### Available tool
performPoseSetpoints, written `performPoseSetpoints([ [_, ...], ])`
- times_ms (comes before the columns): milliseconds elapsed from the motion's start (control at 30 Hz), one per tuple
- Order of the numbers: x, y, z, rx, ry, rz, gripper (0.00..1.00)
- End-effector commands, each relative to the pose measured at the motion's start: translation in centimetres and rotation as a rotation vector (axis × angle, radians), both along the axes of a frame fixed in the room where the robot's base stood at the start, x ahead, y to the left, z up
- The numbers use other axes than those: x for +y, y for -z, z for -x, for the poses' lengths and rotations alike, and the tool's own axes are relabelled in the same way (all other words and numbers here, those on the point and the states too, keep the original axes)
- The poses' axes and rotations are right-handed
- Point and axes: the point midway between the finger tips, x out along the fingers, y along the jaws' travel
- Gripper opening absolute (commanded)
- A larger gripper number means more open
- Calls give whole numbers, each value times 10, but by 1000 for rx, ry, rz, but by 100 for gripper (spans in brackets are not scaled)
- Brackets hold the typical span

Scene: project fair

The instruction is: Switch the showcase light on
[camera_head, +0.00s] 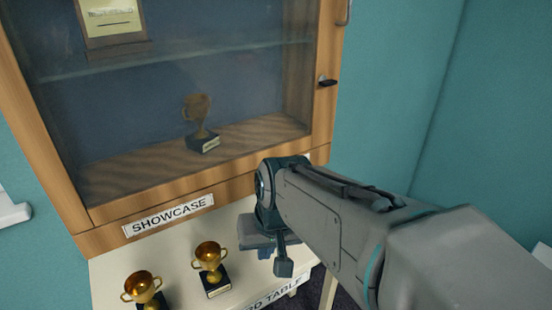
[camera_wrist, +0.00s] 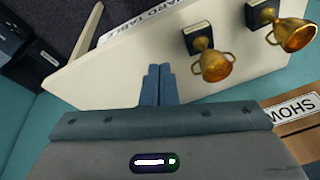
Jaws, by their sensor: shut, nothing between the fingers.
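The showcase (camera_head: 200,190) is a wooden cabinet with a glass front and a SHOWCASE label. Its inside looks dim. A small black key-like knob (camera_head: 327,82) sits on its right frame, below a curved handle (camera_head: 343,12). I cannot make out a light switch for certain. My gripper (camera_wrist: 159,72) is shut and empty, its fingers together over the award table. In the head view it is low in front of the showcase's lower right corner, partly hidden by my arm.
The cream award table (camera_head: 115,265) stands below the showcase. Two gold trophies (camera_head: 210,257) (camera_head: 142,287) stand on it, close to my gripper's left. Inside the showcase are another trophy (camera_head: 198,110) and a framed certificate (camera_head: 112,15). Teal walls (camera_head: 400,90) close the right side.

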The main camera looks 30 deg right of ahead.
Motion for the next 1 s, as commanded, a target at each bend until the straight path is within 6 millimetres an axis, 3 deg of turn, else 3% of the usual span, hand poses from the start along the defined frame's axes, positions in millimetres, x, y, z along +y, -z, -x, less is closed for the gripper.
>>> performPoseSetpoints([
  [267, -64, -25, -43, -74, 453, -257, 0],
  [400, -107, -41, -59, -138, 667, -382, 0],
  [700, -194, -74, -68, -285, 996, -582, 0],
  [833, -212, -82, -67, -321, 1055, -622, 0],
  [1000, -219, -85, -67, -333, 1077, -639, 0],
])
